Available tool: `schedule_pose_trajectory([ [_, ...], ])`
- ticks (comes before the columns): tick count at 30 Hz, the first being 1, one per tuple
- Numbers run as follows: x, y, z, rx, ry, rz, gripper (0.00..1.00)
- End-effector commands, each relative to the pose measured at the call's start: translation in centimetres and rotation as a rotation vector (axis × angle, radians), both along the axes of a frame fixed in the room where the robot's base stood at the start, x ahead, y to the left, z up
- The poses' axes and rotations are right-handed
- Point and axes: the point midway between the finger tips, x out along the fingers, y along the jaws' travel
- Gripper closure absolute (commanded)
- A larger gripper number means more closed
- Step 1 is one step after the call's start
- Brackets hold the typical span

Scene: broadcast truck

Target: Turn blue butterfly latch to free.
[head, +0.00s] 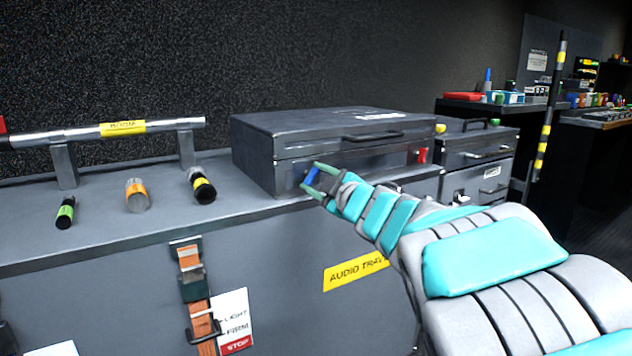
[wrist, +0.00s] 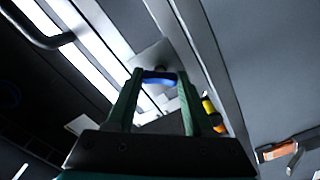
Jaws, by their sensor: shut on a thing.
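The blue butterfly latch (head: 311,175) is on the front left of the dark grey case (head: 345,157). In the wrist view the blue latch (wrist: 159,76) shows between my two green fingers, with a pale metal plate behind it. My gripper (head: 318,178) reaches in from the right and is shut on the latch. In the wrist view my gripper (wrist: 158,85) has a finger on each side of it. A red latch (head: 422,156) is at the right of the case front. The case lid looks closed. My fingers hide part of the blue latch.
The case stands on a grey counter (head: 110,225). A green-banded, an orange-banded and a yellow-banded cylinder (head: 202,187) lie to its left, below a rail labelled BOOM (head: 123,128). Grey drawers (head: 478,160) are to the right. An orange strap (head: 190,262) hangs on the counter front.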

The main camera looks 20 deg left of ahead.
Motion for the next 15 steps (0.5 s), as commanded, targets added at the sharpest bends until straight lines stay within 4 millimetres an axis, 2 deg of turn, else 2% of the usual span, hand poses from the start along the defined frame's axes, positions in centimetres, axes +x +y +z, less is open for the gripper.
schedule_pose_trajectory([
  [15, 0.01, -0.06, -0.22, -0.272, -0.316, -0.001, 1.0],
])
